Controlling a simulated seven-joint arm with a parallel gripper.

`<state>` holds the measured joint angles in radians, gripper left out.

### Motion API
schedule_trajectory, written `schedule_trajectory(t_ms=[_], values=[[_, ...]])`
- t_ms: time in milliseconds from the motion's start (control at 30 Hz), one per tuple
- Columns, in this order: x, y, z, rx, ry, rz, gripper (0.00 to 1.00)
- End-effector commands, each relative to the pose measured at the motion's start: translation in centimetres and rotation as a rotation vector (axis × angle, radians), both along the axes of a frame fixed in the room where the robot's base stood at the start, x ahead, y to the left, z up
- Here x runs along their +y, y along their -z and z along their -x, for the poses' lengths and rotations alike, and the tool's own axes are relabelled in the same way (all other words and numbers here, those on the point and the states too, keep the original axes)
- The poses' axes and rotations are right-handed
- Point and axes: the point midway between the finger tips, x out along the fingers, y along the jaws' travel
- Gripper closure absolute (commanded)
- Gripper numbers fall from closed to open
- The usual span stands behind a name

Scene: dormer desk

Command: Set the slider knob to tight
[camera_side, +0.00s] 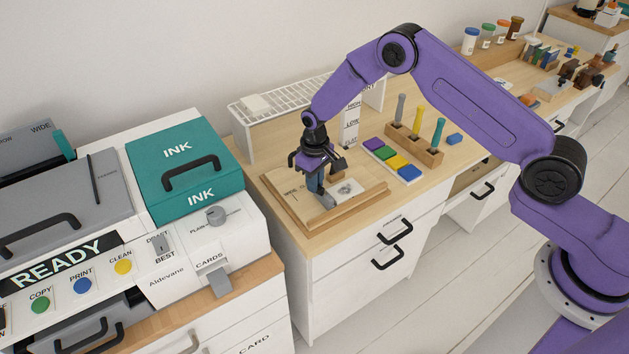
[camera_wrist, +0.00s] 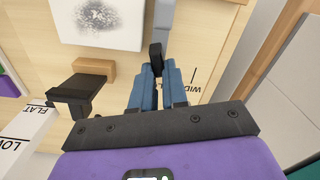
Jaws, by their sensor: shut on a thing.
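The wooden board (camera_side: 283,192) with a raised rim lies on the desk, with partly hidden lettering on its left side. In the wrist view, a label beginning "WID" (camera_wrist: 195,84) is right of my fingers; no "tight" label is legible. My gripper (camera_side: 318,189) points down over the board. In the wrist view its blue fingers (camera_wrist: 155,83) are shut on the small dark slider knob (camera_wrist: 155,56), mostly hidden between them. A grey bar (camera_wrist: 163,18) extends beyond the knob and also shows in the side view (camera_side: 327,201).
A white card with a grey print (camera_wrist: 98,20) lies close beside the bar. A black lever (camera_wrist: 75,95) and a white strip marked "LOW" and "FLAT" (camera_wrist: 25,130) stand nearby. The teal ink box (camera_side: 185,165) is left; colored pads (camera_side: 392,160) are right.

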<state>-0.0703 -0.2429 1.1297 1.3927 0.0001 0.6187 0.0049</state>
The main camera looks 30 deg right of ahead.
Motion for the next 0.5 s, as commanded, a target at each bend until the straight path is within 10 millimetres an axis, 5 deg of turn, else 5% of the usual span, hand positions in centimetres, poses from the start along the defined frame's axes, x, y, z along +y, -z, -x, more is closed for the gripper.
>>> schedule_trajectory(t_ms=[500], values=[[-0.37, -0.02, 0.02, 0.003, 0.287, 0.001, 1.00]])
